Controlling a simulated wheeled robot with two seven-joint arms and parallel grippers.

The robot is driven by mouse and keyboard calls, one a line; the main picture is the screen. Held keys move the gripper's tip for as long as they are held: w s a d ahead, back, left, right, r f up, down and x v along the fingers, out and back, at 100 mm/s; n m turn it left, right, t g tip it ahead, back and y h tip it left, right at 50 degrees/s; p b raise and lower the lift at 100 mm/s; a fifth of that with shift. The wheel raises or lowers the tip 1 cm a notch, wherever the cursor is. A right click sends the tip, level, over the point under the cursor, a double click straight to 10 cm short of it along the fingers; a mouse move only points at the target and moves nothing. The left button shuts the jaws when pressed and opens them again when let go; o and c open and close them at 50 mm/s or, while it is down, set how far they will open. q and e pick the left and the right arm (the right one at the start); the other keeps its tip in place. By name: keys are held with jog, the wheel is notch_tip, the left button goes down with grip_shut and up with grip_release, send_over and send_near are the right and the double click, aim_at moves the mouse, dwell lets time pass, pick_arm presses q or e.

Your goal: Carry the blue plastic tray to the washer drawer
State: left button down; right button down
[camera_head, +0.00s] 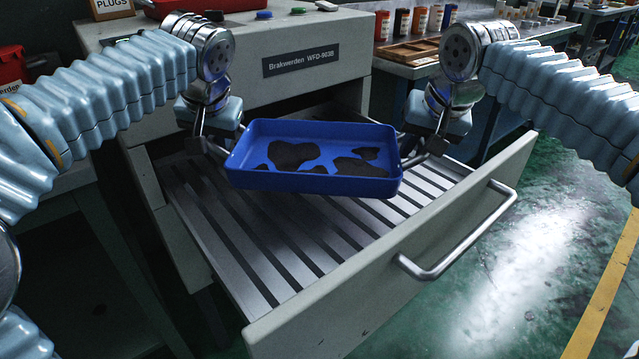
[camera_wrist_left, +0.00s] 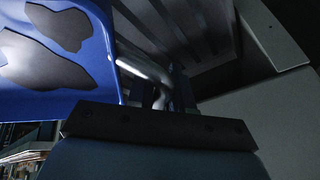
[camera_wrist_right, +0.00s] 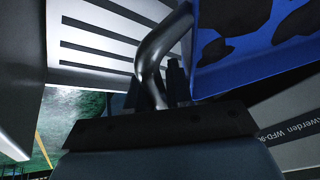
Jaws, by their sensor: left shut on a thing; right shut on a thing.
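The blue plastic tray (camera_head: 300,183) has dark patches on its floor and hangs about level above the open washer drawer (camera_head: 420,262). The drawer has a slatted metal floor and a bar handle. My left gripper (camera_head: 218,150) is shut on the tray's left end. My right gripper (camera_head: 412,150) is shut on its right end. In the left wrist view the tray (camera_wrist_left: 60,85) fills the upper left. In the right wrist view it shows at the upper right (camera_wrist_right: 235,75), with a curved metal bar beside it. The fingertips are partly hidden.
The washer body (camera_head: 330,55), labelled Brakwerden WFD-903B, stands behind the drawer with a red tray (camera_head: 215,5) on top. A bench with several small jars (camera_head: 420,18) and a wooden tray (camera_head: 408,50) is at the back right. Green floor lies open on the right.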

pick_arm(q)
jog(key=shift+a+f, duration=0.1)
pick_arm(e)
jog(key=shift+f, duration=0.15)
